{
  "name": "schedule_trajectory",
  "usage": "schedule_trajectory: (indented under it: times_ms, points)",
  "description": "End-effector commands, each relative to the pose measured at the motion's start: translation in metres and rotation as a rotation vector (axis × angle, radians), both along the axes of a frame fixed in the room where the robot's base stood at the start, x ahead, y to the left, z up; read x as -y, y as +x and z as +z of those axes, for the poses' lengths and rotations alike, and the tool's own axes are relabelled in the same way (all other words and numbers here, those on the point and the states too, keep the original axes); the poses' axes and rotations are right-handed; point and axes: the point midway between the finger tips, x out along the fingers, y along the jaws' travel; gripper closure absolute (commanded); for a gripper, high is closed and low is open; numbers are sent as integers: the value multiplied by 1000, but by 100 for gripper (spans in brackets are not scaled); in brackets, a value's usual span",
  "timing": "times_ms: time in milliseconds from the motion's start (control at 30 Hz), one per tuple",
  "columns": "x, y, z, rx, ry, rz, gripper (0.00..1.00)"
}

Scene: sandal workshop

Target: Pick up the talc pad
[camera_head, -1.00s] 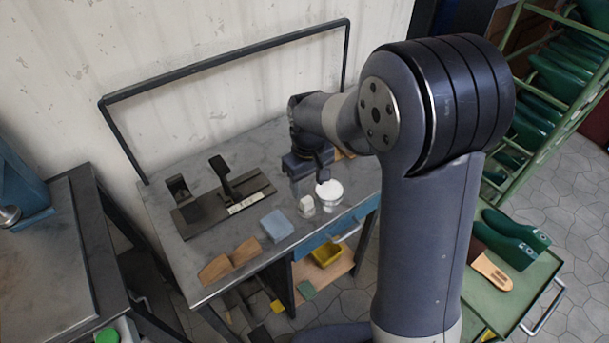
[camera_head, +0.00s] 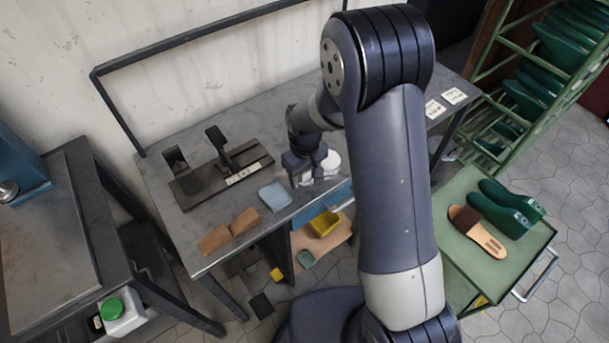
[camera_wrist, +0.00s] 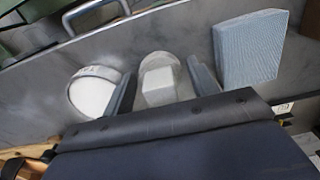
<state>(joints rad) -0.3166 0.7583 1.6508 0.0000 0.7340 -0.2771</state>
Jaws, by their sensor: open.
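The talc pad, as I take it, is a small pale block-like piece with a rounded grey-white part (camera_wrist: 160,78). It lies on the grey workbench (camera_head: 160,190), between my fingers in the wrist view. My gripper (camera_wrist: 163,88) is open, one finger on each side of the pad; I cannot tell whether either touches it. In the head view my gripper (camera_head: 301,178) is low over the bench's front edge and hides most of the pad.
A round white-topped pot (camera_wrist: 92,97) stands close left of my fingers in the wrist view. A light blue block (camera_wrist: 250,48) is close on the right. Brown wedges (camera_head: 214,240) and a dark press-like stand (camera_head: 222,178) are further left in the head view.

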Motion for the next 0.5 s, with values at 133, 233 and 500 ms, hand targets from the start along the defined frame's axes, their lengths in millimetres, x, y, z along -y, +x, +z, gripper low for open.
schedule_trajectory:
  times_ms: [133, 233, 500]
  points:
    - [0, 0, -1, 1, 1, 0, 44]
    - [0, 0, -1, 1, 1, 0, 44]
    - [0, 0, -1, 1, 1, 0, 66]
